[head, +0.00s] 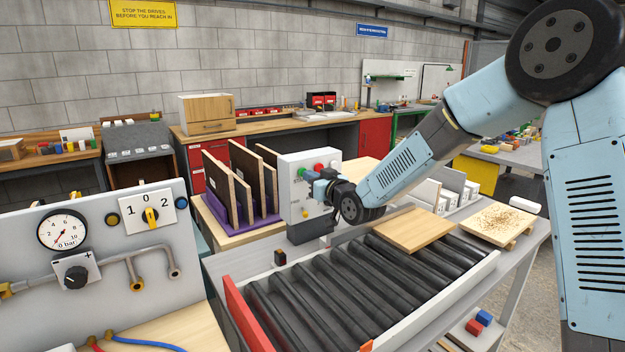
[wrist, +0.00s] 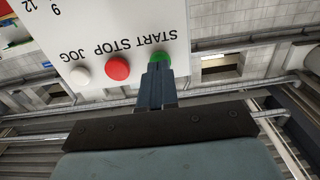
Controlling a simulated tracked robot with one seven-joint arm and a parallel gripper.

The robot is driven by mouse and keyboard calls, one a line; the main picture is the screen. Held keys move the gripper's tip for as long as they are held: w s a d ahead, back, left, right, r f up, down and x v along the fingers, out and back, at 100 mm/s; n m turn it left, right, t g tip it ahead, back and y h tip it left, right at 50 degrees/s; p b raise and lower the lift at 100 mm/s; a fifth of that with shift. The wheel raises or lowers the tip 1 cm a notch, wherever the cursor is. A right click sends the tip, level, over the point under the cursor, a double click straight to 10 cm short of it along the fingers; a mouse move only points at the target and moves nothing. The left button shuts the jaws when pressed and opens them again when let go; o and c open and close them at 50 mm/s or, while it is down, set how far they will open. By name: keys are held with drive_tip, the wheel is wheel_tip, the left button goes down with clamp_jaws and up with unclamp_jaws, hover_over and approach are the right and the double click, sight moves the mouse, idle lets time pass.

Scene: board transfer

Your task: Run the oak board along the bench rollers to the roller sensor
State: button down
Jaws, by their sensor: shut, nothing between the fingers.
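The oak board (head: 413,230) lies flat on the far part of the black bench rollers (head: 322,290). A grey-white control box (head: 294,206) stands behind the rollers. In the wrist view its panel (wrist: 105,25) reads START, STOP and JOG upside down, with a green START button (wrist: 160,56), a red STOP button (wrist: 117,68) and a white JOG button (wrist: 80,76). My gripper (head: 313,186) is shut and empty in front of this panel. In the wrist view its fingertips (wrist: 157,68) overlap the green button's edge; whether they press it I cannot tell. A small dark block (head: 280,257) on the roller frame may be the sensor.
A red end plate (head: 246,318) closes the near left end of the rollers. Dark panels stand in a purple rack (head: 222,212) left of the box. A board with shavings (head: 497,224) lies beyond the rollers. A gauge panel (head: 110,270) stands at left.

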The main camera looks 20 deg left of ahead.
drive_tip(key=shift+w+a, duration=0.45)
drive_tip(key=shift+a, duration=0.1)
drive_tip(key=shift+d, duration=0.1)
drive_tip(key=v, duration=0.4)
idle(0.5)
idle(2.5)
drive_tip(key=s+d+r+m+h, duration=0.1)
drive_tip(key=s+d+r+h, duration=0.2)
drive_tip(key=d, duration=0.6)
drive_tip(key=s+d+r+m+g+h, duration=0.1)
drive_tip(key=s+d+m+h, duration=0.2)
drive_tip(key=d, duration=0.6)
drive_tip(key=s+d+r+h, duration=0.25)
drive_tip(key=d+h, duration=0.25)
drive_tip(key=d, duration=0.5)
drive_tip(key=s+d+m+g+h, duration=0.1)
drive_tip(key=s+d+m, duration=0.1)
drive_tip(key=s+d, duration=0.3)
drive_tip(key=s+d+m+g+h, duration=0.1)
drive_tip(key=s+d, duration=0.4)
drive_tip(key=s, duration=0.7)
drive_tip(key=s+d+m+g, duration=0.3)
drive_tip(key=s+d, duration=0.2)
drive_tip(key=s, duration=0.3)
drive_tip(key=shift+s+d+f+h, duration=0.3)
drive_tip(key=shift+d+f+h, duration=0.1)
